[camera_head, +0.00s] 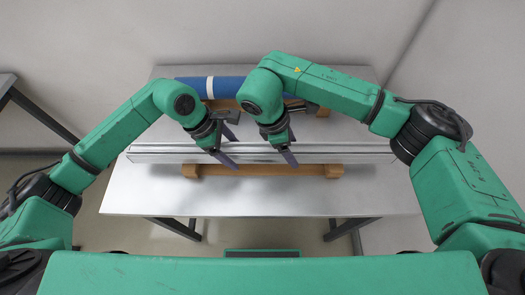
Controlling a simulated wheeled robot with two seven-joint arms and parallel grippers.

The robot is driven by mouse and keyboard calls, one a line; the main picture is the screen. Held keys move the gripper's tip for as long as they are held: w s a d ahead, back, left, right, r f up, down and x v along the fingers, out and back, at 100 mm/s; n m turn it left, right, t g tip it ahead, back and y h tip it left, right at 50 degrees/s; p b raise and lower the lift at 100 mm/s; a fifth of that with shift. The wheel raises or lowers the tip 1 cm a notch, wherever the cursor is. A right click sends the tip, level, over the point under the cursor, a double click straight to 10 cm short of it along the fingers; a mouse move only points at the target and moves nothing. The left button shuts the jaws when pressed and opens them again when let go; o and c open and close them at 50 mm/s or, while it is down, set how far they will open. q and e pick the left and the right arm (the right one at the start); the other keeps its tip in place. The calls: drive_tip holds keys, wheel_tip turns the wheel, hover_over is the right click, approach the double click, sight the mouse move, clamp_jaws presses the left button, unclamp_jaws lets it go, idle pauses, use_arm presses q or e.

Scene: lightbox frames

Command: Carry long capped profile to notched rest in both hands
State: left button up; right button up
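The long silver profile (345,150) lies across the table from left to right, in front of a blue tube. Its end caps are too small to make out. A wooden rest (310,170) with raised ends shows along the profile's near side; I cannot tell how the profile bears on it. A second wooden piece (323,112) shows farther back, mostly hidden by my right arm. My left gripper (230,148) is open over the profile left of its middle, one finger on the far side and one on the near side. My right gripper (289,148) straddles it likewise, right of the left one.
The blue tube (232,87) with a white band (210,88) lies at the back, partly behind my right arm. The metal table (255,198) is clear along its front. Walls stand behind and to the right; another table (6,82) is at far left.

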use_arm(q)
clamp_jaws()
use_arm(e)
clamp_jaws()
idle(0.9)
